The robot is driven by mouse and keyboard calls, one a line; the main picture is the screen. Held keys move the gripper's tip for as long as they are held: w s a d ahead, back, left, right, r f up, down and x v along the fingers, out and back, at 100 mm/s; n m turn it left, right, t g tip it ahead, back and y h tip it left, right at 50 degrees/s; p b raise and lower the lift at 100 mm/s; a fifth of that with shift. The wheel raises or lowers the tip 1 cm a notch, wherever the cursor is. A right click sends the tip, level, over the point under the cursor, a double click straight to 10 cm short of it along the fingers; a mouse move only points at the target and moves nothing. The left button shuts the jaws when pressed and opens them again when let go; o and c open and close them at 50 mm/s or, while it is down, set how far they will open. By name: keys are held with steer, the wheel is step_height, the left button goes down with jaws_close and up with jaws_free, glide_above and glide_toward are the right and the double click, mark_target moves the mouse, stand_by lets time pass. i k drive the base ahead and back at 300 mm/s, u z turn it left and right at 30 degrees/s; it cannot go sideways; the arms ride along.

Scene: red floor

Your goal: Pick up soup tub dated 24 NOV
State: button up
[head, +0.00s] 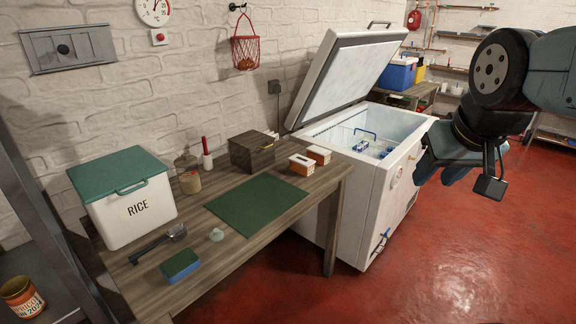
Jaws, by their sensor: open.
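No tub with a readable 24 NOV date shows in the head view. The white chest freezer (378,210) stands open, its lid (345,70) raised. Inside it is a basket with a blue handle (365,133) and some small blue and white items (384,152), too small to identify or read. My gripper (440,172) is open and hangs in the air to the right of the freezer, apart from it. I see nothing between its fingers.
The red floor (470,260) at right is clear.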

mark_target(299, 164)
steer(key=i, duration=0.95)
steer(key=z, duration=0.05)
